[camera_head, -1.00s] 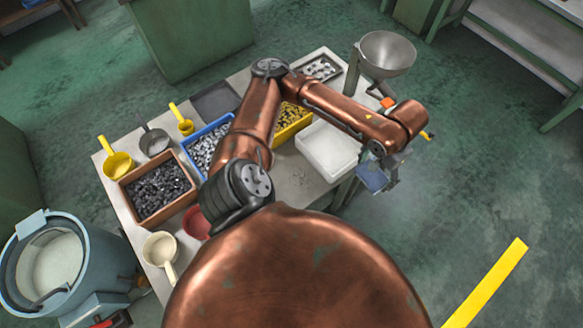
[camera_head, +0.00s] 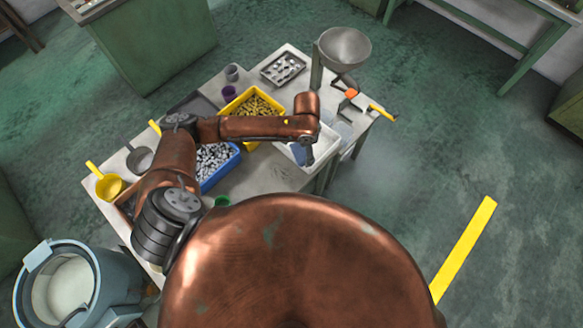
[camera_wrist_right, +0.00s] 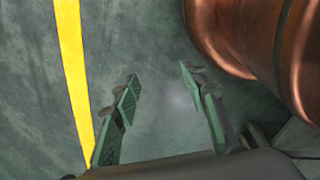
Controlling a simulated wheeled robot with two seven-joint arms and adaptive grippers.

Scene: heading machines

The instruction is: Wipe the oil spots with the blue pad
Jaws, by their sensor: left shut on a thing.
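My left gripper (camera_head: 307,158) is at the end of the copper arm, over the white tray (camera_head: 327,148) at the table's right side. It is shut on the blue pad (camera_head: 299,153), which shows partly beside the fingers. I cannot tell whether the pad touches the tray. Faint marks (camera_head: 283,172), possibly oil spots, show on the grey tabletop just left of the tray; no clear spots are visible. In the right wrist view my right gripper (camera_wrist_right: 160,76) is open and empty above the green floor.
A yellow bin (camera_head: 249,104) and a blue bin (camera_head: 222,168) of small metal parts stand left of the tray. A metal funnel (camera_head: 345,46) rises at the back right. A yellow scoop (camera_head: 108,186) and a blue bucket (camera_head: 100,275) are at left.

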